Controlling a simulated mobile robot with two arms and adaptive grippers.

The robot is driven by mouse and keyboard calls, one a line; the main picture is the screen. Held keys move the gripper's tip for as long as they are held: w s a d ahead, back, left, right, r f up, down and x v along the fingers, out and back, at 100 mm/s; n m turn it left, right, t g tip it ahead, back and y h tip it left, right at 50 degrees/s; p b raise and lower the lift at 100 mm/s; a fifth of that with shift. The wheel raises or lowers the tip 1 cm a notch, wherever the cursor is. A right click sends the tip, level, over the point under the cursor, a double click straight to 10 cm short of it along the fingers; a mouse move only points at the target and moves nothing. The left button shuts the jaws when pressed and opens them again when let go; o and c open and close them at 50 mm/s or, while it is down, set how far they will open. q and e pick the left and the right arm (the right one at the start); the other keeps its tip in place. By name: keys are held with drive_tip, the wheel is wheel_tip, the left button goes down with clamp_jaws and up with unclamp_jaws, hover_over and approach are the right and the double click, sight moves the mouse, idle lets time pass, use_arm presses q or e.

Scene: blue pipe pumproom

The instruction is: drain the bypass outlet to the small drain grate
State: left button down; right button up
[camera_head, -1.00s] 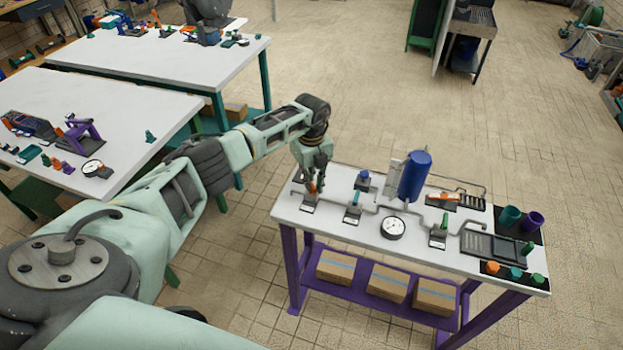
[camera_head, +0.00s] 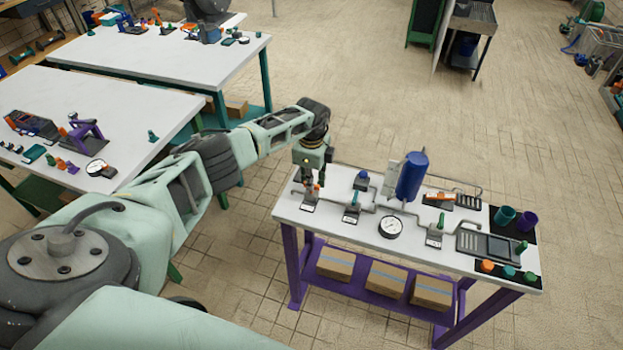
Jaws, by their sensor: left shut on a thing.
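My left gripper (camera_head: 314,183) points down at the left end of the purple-legged bench (camera_head: 345,228). It is shut on the orange valve handle (camera_head: 311,190), which is mostly hidden by the fingers. A grey pipe line (camera_head: 378,209) runs right from there past a teal-handled valve (camera_head: 352,208) and a blue tank (camera_head: 411,176). Another valve with a green handle (camera_head: 438,231) stands right of a round gauge (camera_head: 390,227). A dark slotted grate (camera_head: 469,243) lies beside a dark tray (camera_head: 502,248) near the bench's right end. I cannot tell which outlet is the bypass. My right gripper is not in view.
A teal cup (camera_head: 504,215) and a purple cup (camera_head: 527,221) stand on a black mat at the right end. Orange and green caps (camera_head: 488,266) lie in front. Cardboard boxes (camera_head: 386,280) fill the lower shelf.

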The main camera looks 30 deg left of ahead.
use_arm(q)
drive_tip(key=shift+n, duration=0.3)
drive_tip(key=c, duration=1.8)
unclamp_jaws()
drive_tip(key=shift+c, duration=0.2)
wheel_tip(320, 180, up, 12)
